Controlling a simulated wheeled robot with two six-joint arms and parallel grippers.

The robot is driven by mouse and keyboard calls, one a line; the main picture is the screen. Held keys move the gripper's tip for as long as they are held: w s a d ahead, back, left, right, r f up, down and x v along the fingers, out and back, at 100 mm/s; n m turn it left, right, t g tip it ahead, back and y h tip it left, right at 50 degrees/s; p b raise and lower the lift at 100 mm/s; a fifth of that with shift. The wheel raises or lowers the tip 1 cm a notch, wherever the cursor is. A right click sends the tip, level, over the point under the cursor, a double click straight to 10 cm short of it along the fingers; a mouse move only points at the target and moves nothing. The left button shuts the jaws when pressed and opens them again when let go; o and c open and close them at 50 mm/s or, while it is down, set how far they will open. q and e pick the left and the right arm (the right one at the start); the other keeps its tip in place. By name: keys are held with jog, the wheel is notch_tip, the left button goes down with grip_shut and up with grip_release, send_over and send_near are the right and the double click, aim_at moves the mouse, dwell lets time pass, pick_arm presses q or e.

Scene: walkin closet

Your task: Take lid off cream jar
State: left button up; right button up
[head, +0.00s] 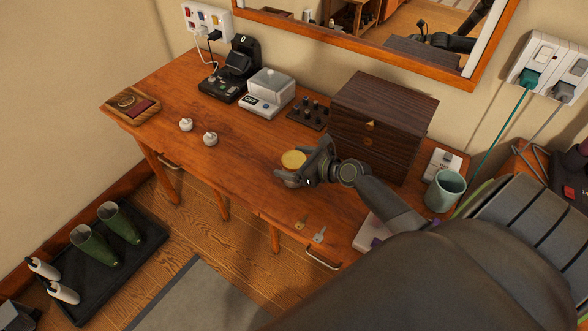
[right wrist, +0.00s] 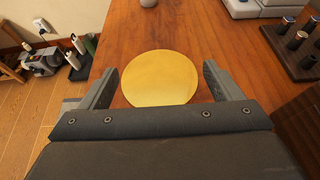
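The cream jar's gold-yellow round lid (head: 293,159) shows at the middle of the wooden desk in the head view. In the right wrist view the lid (right wrist: 160,77) is a flat gold disc seen from above, and it hides the jar body below it. My right gripper (head: 305,160) is open around the lid, one finger on each side. In the right wrist view, small gaps show between the lid and both fingers. My left gripper is not in view, apart from a dark arm in the mirror.
Two small white knobbed items (head: 210,139) stand left on the desk (head: 245,150). A dark wooden box (head: 375,130) stands behind my right gripper. Two keys (head: 320,235) lie near the front edge. A teal mug (head: 445,191) stands at the right. The desk's left middle is clear.

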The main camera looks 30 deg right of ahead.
jog(key=shift+w, duration=0.1)
jog(key=c, duration=1.4)
jog(key=shift+o, duration=0.2)
notch_tip(320, 180, up, 10)
jog(key=p, duration=0.3)
jog(key=shift+r, duration=0.1)
jog(key=s+a+r+n+g+y, duration=0.5)
jog(key=s+a+r+n+y, duration=0.15)
jog(key=s+a+r, duration=0.6)
jog(key=w+a+f+n+g+y, duration=0.2)
jog(key=a+n+g, duration=0.5)
jog(key=a, duration=0.7)
jog(key=shift+w+a+g, duration=0.25)
jog(key=shift+a+g, duration=0.05)
jog(key=shift+a, duration=0.3)
grip_shut()
jog(key=shift+a+n, duration=0.1)
jog(key=shift+n, duration=0.15)
